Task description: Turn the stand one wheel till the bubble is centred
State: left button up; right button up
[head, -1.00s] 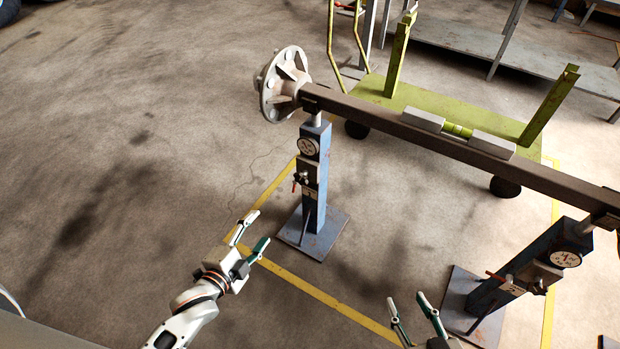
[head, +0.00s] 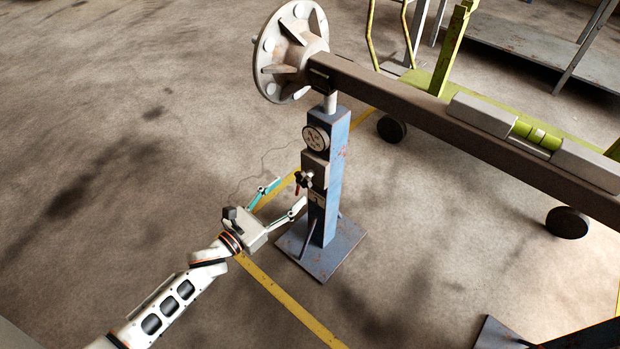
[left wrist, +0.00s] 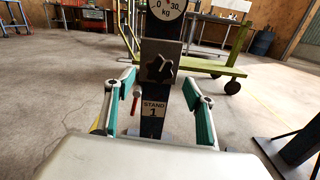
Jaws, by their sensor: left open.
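Stand one (head: 325,190) is a blue post on a square foot, with a round dial at its top; its "STAND 1" label (left wrist: 153,108) shows in the left wrist view. Its dark wheel (head: 304,179) sits on the near face below the dial, and it also shows in the left wrist view (left wrist: 159,69). A red-handled part (left wrist: 136,98) hangs beside it. My left gripper (head: 284,195) is open and empty, just short of the wheel, its fingers (left wrist: 160,98) either side of the post. The level with the green bubble vial (head: 536,133) lies on the axle beam; the bubble is too small to read.
The brown axle beam (head: 420,112) rests across the stand, with a hub flange (head: 283,52) at its left end. A green cart (left wrist: 205,66) stands behind. Part of another stand's foot (head: 497,334) shows at lower right. Floor at left is clear.

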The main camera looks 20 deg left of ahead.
aim_at(302, 180)
pick_arm(q)
jog(key=b+x, duration=0.1)
jog(key=x, duration=0.6)
jog(key=shift+w+d, duration=0.1)
jog(key=shift+w, duration=0.15)
pick_arm(e)
jog(key=shift+s+a+f+m, duration=0.15)
jog(key=shift+s+a+m, duration=0.15)
jog(key=shift+a+m, duration=0.4)
pick_arm(q)
jog(key=c, duration=1.1)
